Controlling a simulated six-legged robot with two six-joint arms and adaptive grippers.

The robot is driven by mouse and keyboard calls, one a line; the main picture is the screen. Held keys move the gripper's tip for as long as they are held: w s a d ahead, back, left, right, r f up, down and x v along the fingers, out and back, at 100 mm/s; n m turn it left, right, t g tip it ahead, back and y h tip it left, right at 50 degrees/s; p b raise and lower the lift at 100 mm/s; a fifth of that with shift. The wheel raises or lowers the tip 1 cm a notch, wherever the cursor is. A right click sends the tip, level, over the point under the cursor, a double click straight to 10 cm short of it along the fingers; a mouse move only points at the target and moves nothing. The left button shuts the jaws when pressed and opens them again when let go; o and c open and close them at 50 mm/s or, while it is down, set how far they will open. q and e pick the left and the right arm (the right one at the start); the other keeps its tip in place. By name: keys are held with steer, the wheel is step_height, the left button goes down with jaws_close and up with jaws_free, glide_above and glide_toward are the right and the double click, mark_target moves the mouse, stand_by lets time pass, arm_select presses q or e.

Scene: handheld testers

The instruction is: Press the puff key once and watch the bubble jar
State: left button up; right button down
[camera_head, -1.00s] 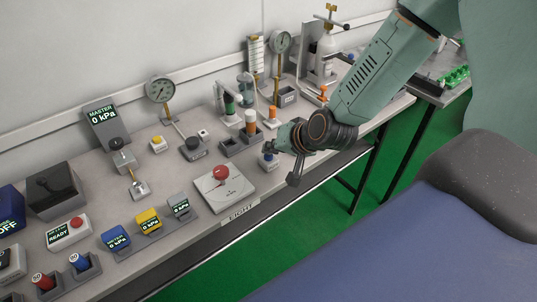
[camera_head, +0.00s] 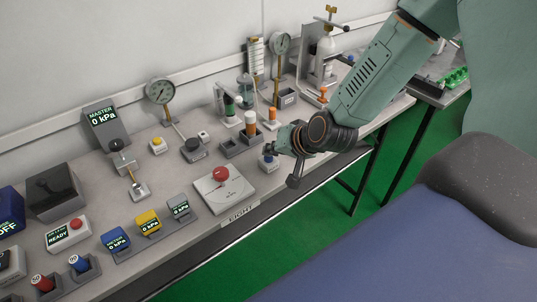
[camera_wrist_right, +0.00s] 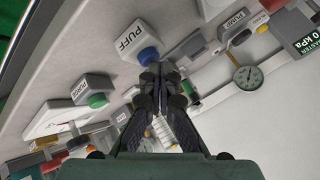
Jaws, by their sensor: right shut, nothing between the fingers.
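The puff key is a blue button on a pale block labelled PUFF (camera_wrist_right: 127,36), at the upper middle of the right wrist view. The button (camera_wrist_right: 148,56) shows just beyond my fingertips; I cannot tell whether they touch it. In the head view the blue key (camera_head: 269,161) sits near the table's front edge, beside my right gripper (camera_head: 277,147). The right gripper also shows in the wrist view (camera_wrist_right: 161,76), shut and empty. A clear jar (camera_head: 245,88) stands at the back of the table and may be the bubble jar; its contents are too small to read. My left gripper is out of view.
A red button on a white plate (camera_head: 222,178) lies left of the key. Gauges (camera_head: 160,91) and a MASTER display (camera_head: 104,118) reading 0 kPa stand farther back. Green floor lies beyond the front edge.

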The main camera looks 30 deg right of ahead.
mark_target(272, 161)
steer(key=shift+r+p, duration=0.55)
steer(key=shift+r, duration=0.15)
step_height(272, 161, up, 5)
steer(key=p, duration=0.5)
steer(key=shift+r, duration=0.1)
steer(key=shift+s, duration=0.1)
stand_by(0.5)
steer(key=s+a+f+n+g+b, duration=0.1)
steer(key=s+a+f+n+g, duration=0.1)
steer(key=s+f, duration=0.4)
steer(key=s+a+f+n+g+h+b, duration=0.1)
steer(key=s+f, duration=0.5)
steer(key=s, duration=0.8)
steer(key=s+a+f+n+g+b, duration=0.1)
steer(key=s+a+f+n+g, duration=0.2)
steer(key=s, duration=0.7)
step_height(272, 161, down, 4)
steer(key=a+g, duration=0.2)
steer(key=g, duration=0.1)
steer(key=shift+s+n+h, duration=0.3)
steer(key=shift+s, duration=0.05)
steer(key=shift+a, duration=0.1)
stand_by(1.9)
